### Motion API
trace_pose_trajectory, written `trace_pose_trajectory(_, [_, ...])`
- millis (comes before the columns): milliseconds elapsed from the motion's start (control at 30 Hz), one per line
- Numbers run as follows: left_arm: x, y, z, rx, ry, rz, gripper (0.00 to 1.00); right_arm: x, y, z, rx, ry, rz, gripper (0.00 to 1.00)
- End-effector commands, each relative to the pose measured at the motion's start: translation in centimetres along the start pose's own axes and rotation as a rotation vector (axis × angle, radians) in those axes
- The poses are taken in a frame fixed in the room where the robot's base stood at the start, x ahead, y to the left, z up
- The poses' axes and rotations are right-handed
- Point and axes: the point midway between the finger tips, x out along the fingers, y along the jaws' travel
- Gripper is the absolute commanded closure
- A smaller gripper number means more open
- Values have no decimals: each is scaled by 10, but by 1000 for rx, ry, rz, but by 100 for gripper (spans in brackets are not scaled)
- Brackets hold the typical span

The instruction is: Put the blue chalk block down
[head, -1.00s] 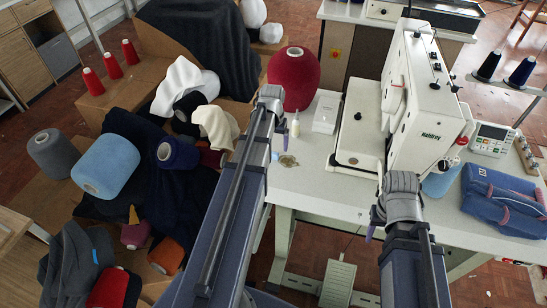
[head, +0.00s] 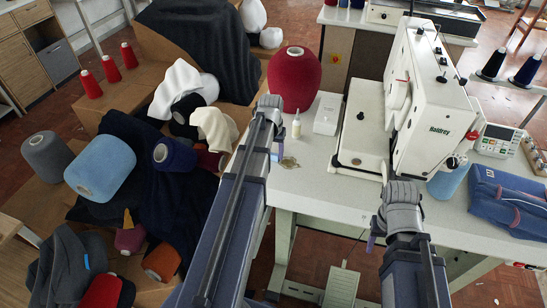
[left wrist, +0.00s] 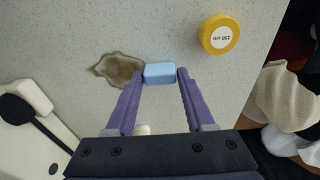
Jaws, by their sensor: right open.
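The blue chalk block (left wrist: 160,73) is a small light-blue block between the purple fingertips of my left gripper (left wrist: 161,72) in the left wrist view. The fingers meet its two sides, so the gripper is shut on it. It is over or on the speckled worktop (left wrist: 70,35); I cannot tell whether its underside touches. In the head view the left gripper (head: 276,154) is mostly hidden behind its own arm, at the worktop's left edge. My right gripper (head: 371,242) is open near the front edge, mostly hidden by its wrist.
A brown stain-like patch (left wrist: 120,68) lies beside the block, and a yellow 150 cm tape disc (left wrist: 220,34) lies on the other side. A small bottle (head: 296,127), red cone (head: 294,78) and sewing machine (head: 425,100) stand behind. The worktop's front middle (head: 320,190) is clear.

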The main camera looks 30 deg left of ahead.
Motion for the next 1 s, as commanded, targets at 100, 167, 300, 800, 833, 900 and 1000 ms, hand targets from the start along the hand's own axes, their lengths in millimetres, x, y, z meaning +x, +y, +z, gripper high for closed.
trace_pose_trajectory(100, [0, 0, 0, 0, 0, 0, 61, 0, 0, 0, 0, 0, 0, 50])
trace_pose_trajectory(167, [0, 0, 0, 0, 0, 0, 68, 0, 0, 0, 0, 0, 0, 50])
trace_pose_trajectory(300, [0, 0, 0, 0, 0, 0, 84, 0, 0, 0, 0, 0, 0, 50])
trace_pose_trajectory(800, [-2, 0, 0, 0, 0, 0, 100, -2, 0, 0, 0, 0, 0, 50])
trace_pose_trajectory(833, [-3, 0, 0, 0, 0, 0, 100, -3, 0, 0, 0, 0, 0, 50])
trace_pose_trajectory(900, [-7, 0, -1, 0, 0, 0, 100, -7, 1, 0, 0, 0, 0, 50])
trace_pose_trajectory(1000, [-16, 0, -2, 0, 0, 0, 100, -16, 2, 1, 0, 0, 0, 50])
